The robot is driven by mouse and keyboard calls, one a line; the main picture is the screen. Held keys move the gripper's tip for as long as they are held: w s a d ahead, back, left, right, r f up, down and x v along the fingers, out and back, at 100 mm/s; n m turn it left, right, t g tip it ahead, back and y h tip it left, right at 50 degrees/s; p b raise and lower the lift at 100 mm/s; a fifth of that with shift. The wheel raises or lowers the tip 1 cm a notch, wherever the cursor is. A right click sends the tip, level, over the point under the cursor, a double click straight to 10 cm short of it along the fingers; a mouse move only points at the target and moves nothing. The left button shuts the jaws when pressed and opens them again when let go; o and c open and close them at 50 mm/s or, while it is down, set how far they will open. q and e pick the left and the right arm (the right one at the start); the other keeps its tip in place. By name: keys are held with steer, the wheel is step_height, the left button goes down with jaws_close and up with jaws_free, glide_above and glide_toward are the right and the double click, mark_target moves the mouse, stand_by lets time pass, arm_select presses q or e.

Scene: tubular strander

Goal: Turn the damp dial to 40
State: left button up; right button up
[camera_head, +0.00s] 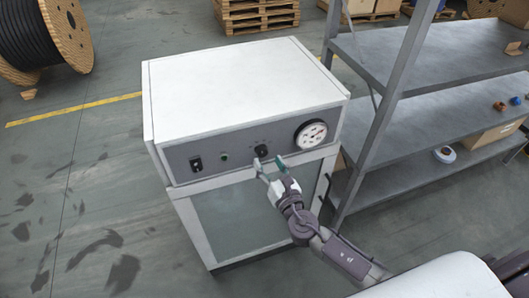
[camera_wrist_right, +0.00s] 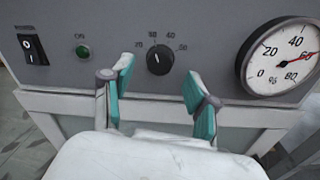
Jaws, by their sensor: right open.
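The damp dial is a small black knob (camera_wrist_right: 160,60) on the grey control panel, with numbers printed around its top. In the wrist view its white pointer line points up, slightly left, near the printed 30, though the small marks are hard to read. The knob also shows in the head view (camera_head: 262,151). My right gripper (camera_head: 272,166) is open, its two teal-padded fingers just in front of and below the knob. In the wrist view the right gripper (camera_wrist_right: 158,92) has one finger on each side of the knob, apart from it. My left gripper is out of view.
A round gauge (camera_wrist_right: 279,58) with a red needle is right of the knob. A green light (camera_wrist_right: 83,53) and a black power switch (camera_wrist_right: 33,48) are to its left. A metal shelf rack (camera_head: 400,188) stands close at the right. Floor at left is clear.

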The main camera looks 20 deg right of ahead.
mark_target(263, 154)
steer(key=shift+w+a, duration=0.15)
steer(key=shift+w, duration=1.6)
jaws_close()
steer(key=shift+f+m+b, duration=0.2)
steer(key=shift+m+b, duration=0.4)
steer(key=shift+m, duration=0.1)
steer(key=shift+m+b, duration=0.95)
steer(key=shift+m, duration=0.15)
steer(key=shift+m+b, duration=1.15)
steer(key=shift+m, duration=0.95)
steer(key=shift+r, duration=0.1)
